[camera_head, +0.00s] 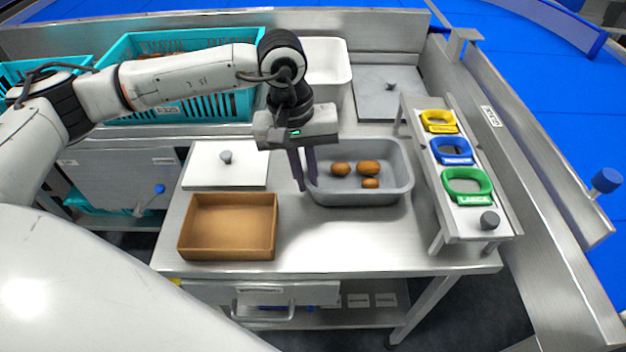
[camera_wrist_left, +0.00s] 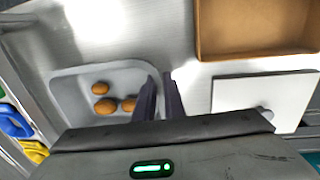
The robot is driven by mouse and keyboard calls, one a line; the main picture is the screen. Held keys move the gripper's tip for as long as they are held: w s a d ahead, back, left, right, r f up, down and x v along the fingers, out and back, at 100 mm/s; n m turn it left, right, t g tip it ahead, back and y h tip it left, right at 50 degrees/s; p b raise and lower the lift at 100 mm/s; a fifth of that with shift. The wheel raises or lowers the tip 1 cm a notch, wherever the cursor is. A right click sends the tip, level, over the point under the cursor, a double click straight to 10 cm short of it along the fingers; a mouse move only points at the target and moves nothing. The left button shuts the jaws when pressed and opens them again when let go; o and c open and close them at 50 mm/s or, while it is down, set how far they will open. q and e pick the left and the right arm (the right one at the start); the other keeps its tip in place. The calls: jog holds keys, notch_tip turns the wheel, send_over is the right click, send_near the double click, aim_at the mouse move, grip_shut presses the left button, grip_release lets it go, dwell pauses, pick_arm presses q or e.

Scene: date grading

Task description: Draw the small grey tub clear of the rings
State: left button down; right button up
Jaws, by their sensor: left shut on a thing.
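The small grey tub (camera_head: 361,198) stands on the steel table, left of the ring rack, with a gap of bare steel between them. Three brown dates (camera_head: 369,168) lie in it. My left gripper (camera_head: 303,186) is shut on the tub's left wall, fingers pointing down. In the left wrist view the fingers (camera_wrist_left: 160,98) meet the wall of the tub (camera_wrist_left: 62,92). The yellow ring (camera_head: 439,114), blue ring (camera_head: 467,144) and green ring (camera_head: 447,187) sit in a row on the rack (camera_head: 424,160). My right gripper is not in view.
A brown open box (camera_head: 184,232) and a white board with a knob (camera_head: 205,179) lie left of the tub. A white bin (camera_head: 343,75), a grey lidded plate (camera_head: 385,109) and teal crates (camera_head: 180,108) stand behind. Bare steel lies in front of the tub.

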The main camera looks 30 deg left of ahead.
pick_arm(q)
jog(key=shift+a, duration=0.15)
jog(key=c, duration=1.8)
grip_release()
jog(key=shift+o, duration=0.2)
notch_tip(320, 180, up, 10)
jog(key=a, duration=0.1)
jog(key=shift+s+r, duration=0.15)
jog(key=shift+s, duration=0.2)
